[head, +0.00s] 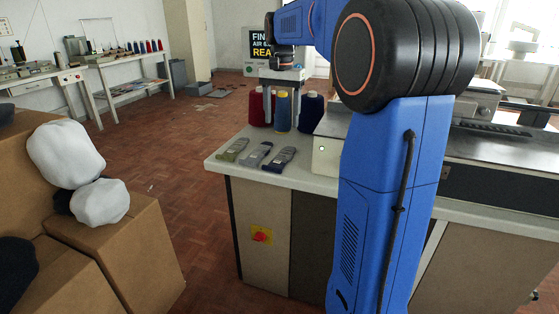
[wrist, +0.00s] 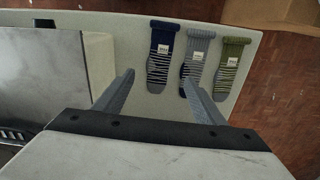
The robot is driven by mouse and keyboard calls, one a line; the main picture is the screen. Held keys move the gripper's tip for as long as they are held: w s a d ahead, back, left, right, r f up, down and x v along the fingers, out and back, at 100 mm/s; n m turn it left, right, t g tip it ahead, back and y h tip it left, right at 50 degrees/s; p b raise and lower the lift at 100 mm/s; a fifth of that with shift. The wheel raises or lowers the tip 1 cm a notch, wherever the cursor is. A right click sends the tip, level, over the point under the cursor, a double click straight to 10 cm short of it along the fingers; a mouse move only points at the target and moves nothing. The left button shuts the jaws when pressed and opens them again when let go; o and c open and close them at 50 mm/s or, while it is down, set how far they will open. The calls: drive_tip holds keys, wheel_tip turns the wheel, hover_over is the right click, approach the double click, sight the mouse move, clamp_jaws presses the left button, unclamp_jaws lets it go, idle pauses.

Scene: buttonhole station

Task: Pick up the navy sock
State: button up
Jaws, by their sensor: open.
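The navy sock (head: 280,158) lies flat at the right end of a row of three socks on the light worktop. In the wrist view the navy sock (wrist: 162,62) has a navy cuff, a pale label and dark stripes. A grey sock (head: 256,153) (wrist: 196,68) lies beside it, then an olive sock (head: 232,150) (wrist: 230,68). My gripper (head: 282,108) is open and empty, pointing down above the worktop. In the wrist view its fingertips (wrist: 159,78) frame the lower part of the navy sock, with the right tip overlapping the grey sock. Its exact height is unclear.
Red (head: 256,108), blue (head: 283,112) and dark navy (head: 312,112) yarn cones stand at the worktop's back. A pale machine housing (head: 327,148) (wrist: 40,75) stands close beside the navy sock. Cardboard boxes (head: 115,245) with white bundles stand left, across open floor.

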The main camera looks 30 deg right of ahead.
hover_over(281, 159)
drive_tip(key=f, duration=0.7)
drive_tip(key=shift+w+d+f, duration=0.1)
drive_tip(key=shift+d+f, duration=0.05)
drive_tip(key=shift+d, duration=0.05)
drive_tip(key=shift+a+f, duration=0.2)
drive_tip(key=shift+f, duration=2.55)
drive_tip(key=shift+c, duration=0.6)
drive_tip(key=c, duration=0.7)
